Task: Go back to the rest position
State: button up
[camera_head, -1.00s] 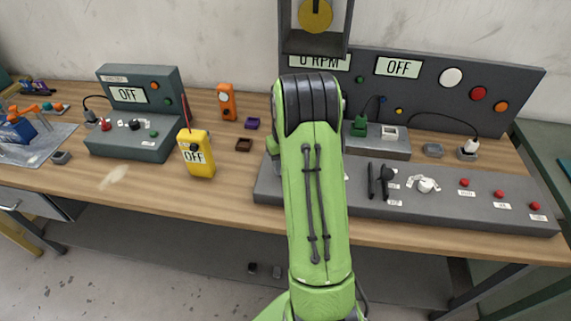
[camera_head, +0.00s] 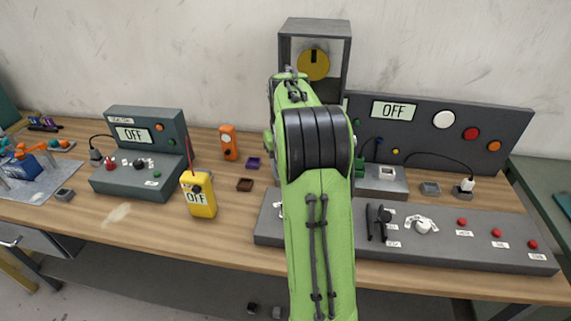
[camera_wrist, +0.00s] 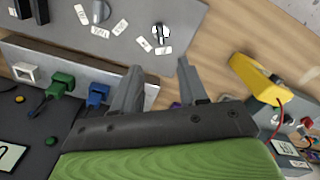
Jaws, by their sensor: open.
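My green arm (camera_head: 322,225) rises through the middle of the head view, in front of the grey test panel (camera_head: 470,125). My gripper is hidden behind the arm there. In the wrist view my gripper (camera_wrist: 159,66) is open, with its two dark fingers apart and nothing between them. It hangs over the bench, apart from the things below. A blue plug (camera_wrist: 97,95) and a green plug (camera_wrist: 62,82) show to the left of the fingers. The yellow meter (camera_wrist: 258,80) shows to their right.
The wooden bench (camera_head: 130,225) carries a grey control console (camera_head: 420,245), a dark unit reading OFF (camera_head: 140,165) and an orange meter (camera_head: 229,143). A grey frame with a yellow disc (camera_head: 313,65) stands behind the arm. The wall above is clear.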

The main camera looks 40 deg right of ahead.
dwell(0.4)
jog(key=s+a+r+n+t, duration=0.1)
jog(key=s+a+r, duration=0.25)
jog(key=a, duration=0.45)
jog(key=s+a+r+n+t, duration=0.1)
jog(key=s+a+r, duration=0.1)
jog(key=a+r, duration=0.4)
jog(key=s+a+f+n+t, duration=0.2)
jog(key=s+a+f+t, duration=0.1)
jog(key=s+a, duration=0.9)
jog(key=shift+s+f+t, duration=0.3)
jog(key=shift+s+f, duration=0.1)
jog(key=shift+s, duration=0.6)
